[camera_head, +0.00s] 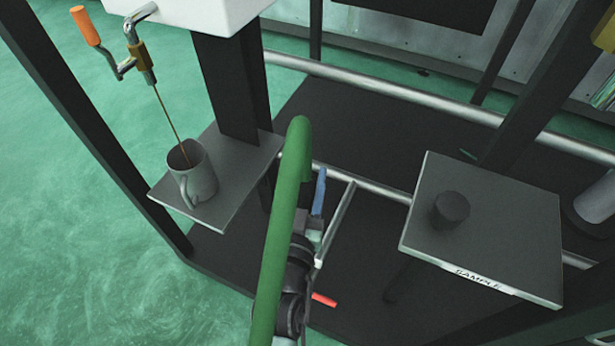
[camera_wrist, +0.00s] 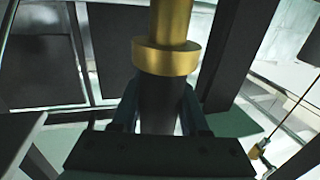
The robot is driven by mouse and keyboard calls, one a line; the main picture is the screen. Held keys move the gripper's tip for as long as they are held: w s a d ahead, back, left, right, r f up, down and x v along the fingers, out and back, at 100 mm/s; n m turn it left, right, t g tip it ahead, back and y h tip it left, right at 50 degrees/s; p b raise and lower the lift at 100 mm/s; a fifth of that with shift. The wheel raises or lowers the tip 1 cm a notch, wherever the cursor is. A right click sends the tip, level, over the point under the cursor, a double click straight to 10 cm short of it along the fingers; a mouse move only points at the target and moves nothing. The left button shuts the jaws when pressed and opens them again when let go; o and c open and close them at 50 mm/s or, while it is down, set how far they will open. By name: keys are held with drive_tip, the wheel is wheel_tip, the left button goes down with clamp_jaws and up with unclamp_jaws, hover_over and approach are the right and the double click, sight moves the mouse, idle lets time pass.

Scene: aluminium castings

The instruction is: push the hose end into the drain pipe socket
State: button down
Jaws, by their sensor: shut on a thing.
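A green hose (camera_head: 283,215) arches up the middle of the head view in front of my dark arm. In the wrist view my gripper (camera_wrist: 158,103) is shut on a dark cylinder, which I take as the hose end (camera_wrist: 158,112). A brass collar and tube (camera_wrist: 165,50) stand in line with it, just beyond the fingers; I cannot tell whether they belong to the hose. In the head view my gripper (camera_head: 314,215) is partly hidden by the hose, with a blue finger showing. I cannot clearly make out the drain pipe socket.
A grey mug (camera_head: 198,178) stands on a small shelf (camera_head: 243,173) at left, under a tap (camera_head: 137,60) with a thin brown stream. At right, a plate labelled SAMPLE (camera_head: 520,225) bears a dark cylinder (camera_head: 450,208). Dark posts and a silver rail (camera_head: 400,92) surround the space.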

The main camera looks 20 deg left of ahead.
drive_tip(key=shift+f+b, duration=1)
drive_tip(key=shift+b, duration=0.05)
drive_tip(key=shift+c, duration=2.3)
unclamp_jaws()
drive_tip(key=shift+o, duration=0.6)
drive_tip(key=shift+f, duration=0.15)
drive_tip(key=p+v, duration=0.1)
drive_tip(key=v, duration=1.2)
drive_tip(key=shift+p, duration=0.3)
